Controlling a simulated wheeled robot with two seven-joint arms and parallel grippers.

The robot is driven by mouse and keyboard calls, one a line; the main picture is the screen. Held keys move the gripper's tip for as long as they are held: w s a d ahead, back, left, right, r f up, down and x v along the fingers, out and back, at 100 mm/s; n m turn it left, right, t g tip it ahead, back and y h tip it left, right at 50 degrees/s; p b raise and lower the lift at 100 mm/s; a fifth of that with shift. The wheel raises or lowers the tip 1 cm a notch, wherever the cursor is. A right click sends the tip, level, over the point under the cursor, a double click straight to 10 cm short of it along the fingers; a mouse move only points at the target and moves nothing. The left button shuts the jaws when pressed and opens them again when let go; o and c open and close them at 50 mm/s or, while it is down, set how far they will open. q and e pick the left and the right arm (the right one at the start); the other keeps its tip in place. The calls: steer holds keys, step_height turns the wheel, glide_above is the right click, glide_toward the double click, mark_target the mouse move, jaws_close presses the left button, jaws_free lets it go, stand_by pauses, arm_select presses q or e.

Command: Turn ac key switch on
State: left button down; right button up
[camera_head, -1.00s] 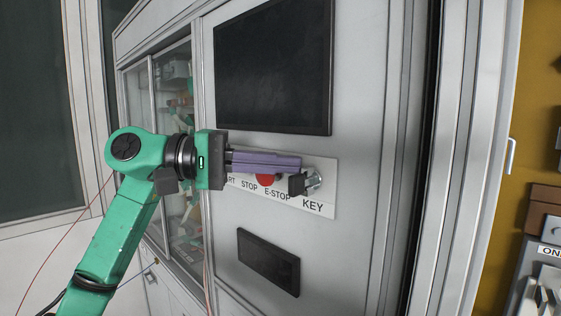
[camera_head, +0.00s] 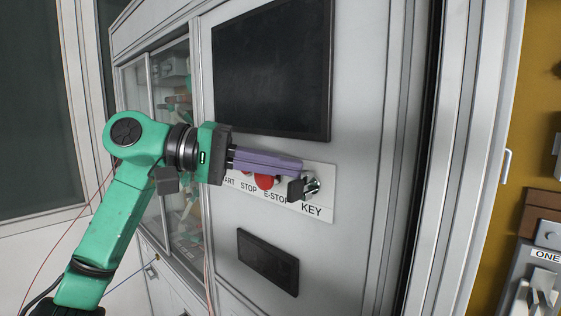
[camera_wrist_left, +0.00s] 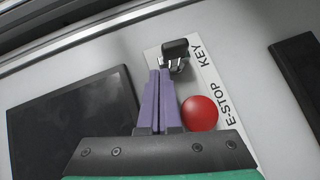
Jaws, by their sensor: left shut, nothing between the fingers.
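The key switch sits at the right end of a white label panel (camera_head: 318,208), above the word KEY. Its silver lock (camera_head: 313,186) shows with the black key head (camera_head: 296,189) standing out from it. In the left wrist view the black key head (camera_wrist_left: 175,48) is just beyond my fingertips. My left gripper (camera_head: 300,166) is shut and empty, its purple fingers pointing right at the key. The tips are close beside the key; I cannot tell whether they touch. My right gripper is not in view.
The red E-STOP button (camera_head: 265,181) is close beside my left fingers and also shows in the left wrist view (camera_wrist_left: 199,113). A dark screen (camera_head: 273,72) is above the panel and a smaller dark plate (camera_head: 268,262) below. Glass doors (camera_head: 160,130) are at left.

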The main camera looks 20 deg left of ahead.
mark_target(332, 169)
arm_select(q)
steer(key=shift+s+d+r+m+y+p, duration=0.1)
steer(key=shift+d+r+m+y+p, duration=0.15)
steer(key=shift+m+y+p, duration=0.2)
steer(key=shift+s+d+r+p, duration=0.1)
steer(key=shift+d+p, duration=0.1)
steer(key=shift+p, duration=0.1)
steer(key=shift+s+d+r, duration=0.15)
steer(key=shift+d+r, duration=0.05)
steer(key=shift+d, duration=0.2)
steer(key=shift+s+d+r, duration=0.1)
steer(key=shift+s+d, duration=0.15)
steer(key=shift+d, duration=0.35)
stand_by(0.6)
stand_by(0.3)
